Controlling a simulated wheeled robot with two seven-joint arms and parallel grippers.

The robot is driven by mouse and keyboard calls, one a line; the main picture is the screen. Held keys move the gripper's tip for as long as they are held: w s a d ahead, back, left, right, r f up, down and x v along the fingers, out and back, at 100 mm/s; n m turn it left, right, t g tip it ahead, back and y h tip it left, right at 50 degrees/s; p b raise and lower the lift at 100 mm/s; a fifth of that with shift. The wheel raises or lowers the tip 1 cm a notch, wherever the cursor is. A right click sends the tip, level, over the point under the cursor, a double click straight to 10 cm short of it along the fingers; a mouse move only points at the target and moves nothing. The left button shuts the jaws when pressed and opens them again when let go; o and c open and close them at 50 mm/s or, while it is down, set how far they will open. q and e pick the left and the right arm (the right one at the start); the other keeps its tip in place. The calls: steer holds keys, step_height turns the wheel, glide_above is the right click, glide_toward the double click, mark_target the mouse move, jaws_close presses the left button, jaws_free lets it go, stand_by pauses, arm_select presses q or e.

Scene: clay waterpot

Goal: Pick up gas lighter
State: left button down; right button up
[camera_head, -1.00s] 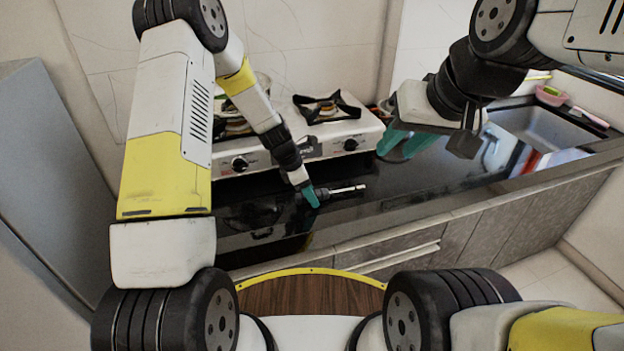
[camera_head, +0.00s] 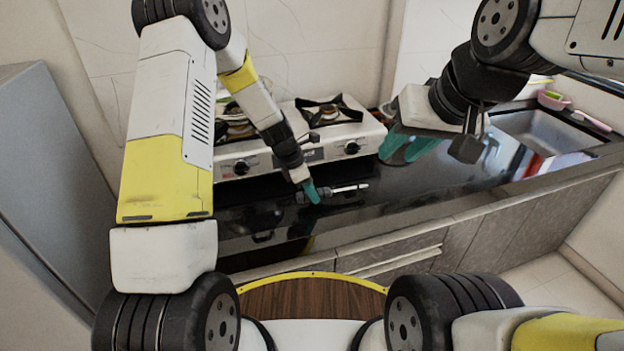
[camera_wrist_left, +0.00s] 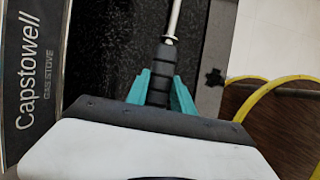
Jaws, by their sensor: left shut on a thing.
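The gas lighter (camera_head: 347,189) has a dark handle and a thin metal rod. It lies on or just above the black counter in front of the stove, with its rod pointing right. My left gripper (camera_head: 312,195) is at its handle. In the left wrist view the teal fingers (camera_wrist_left: 161,95) are on both sides of the black ridged handle (camera_wrist_left: 160,86), shut on it, and the rod (camera_wrist_left: 174,20) runs away from them. My right gripper (camera_head: 408,146) is open and empty above the counter, to the right of the stove.
A white gas stove (camera_head: 290,150) stands behind the lighter against the wall. A sink (camera_head: 543,137) with a pink container (camera_head: 551,99) beside it is at the right. The black counter (camera_head: 400,185) is bare to the right of the lighter. Its front edge is close to my left gripper.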

arm_select(q)
steer(key=shift+r, duration=0.8)
steer(key=s+a+r, duration=0.1)
steer(key=s+a, duration=0.1)
steer(key=s, duration=1.4)
steer(key=shift+a+r, duration=0.15)
steer(key=shift+r, duration=0.1)
steer(key=shift+w, duration=0.1)
